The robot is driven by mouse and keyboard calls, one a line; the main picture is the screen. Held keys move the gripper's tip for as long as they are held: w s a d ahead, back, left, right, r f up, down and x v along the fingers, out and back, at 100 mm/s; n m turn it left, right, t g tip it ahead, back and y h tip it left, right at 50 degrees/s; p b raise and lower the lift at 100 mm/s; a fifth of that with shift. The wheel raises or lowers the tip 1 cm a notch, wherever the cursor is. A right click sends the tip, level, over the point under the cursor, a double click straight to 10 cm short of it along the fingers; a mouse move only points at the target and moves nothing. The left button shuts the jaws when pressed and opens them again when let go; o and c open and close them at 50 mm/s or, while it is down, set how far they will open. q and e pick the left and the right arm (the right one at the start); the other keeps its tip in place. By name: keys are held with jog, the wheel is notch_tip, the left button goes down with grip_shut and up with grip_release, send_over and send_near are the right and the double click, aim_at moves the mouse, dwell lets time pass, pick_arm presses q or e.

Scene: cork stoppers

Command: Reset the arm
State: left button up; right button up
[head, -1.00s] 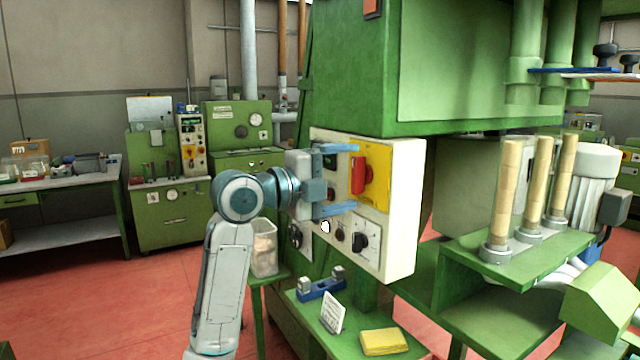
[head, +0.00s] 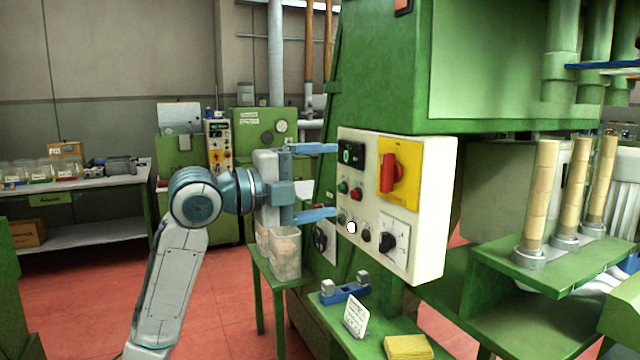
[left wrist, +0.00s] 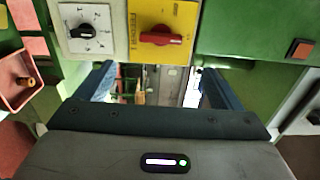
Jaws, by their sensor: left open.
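My left gripper (head: 318,181) is open and empty, with its two blue fingers pointing right, in front of and a little left of the control panel (head: 425,215). In the left wrist view its fingers (left wrist: 157,88) are spread wide with nothing between them. The panel is white and carries a red rotary switch on a yellow plate (head: 400,172), which also shows in the left wrist view (left wrist: 160,36). A black selector knob (head: 389,241) and small red and green buttons are also on it. My right gripper does not show.
The green machine (head: 385,70) stands behind the panel. Below are a blue fixture (head: 345,292), a white card (head: 356,316) and a yellow cloth (head: 408,347) on a green shelf. Stacked cork columns (head: 540,195) stand at right. A clear bin (head: 286,254) is under my gripper.

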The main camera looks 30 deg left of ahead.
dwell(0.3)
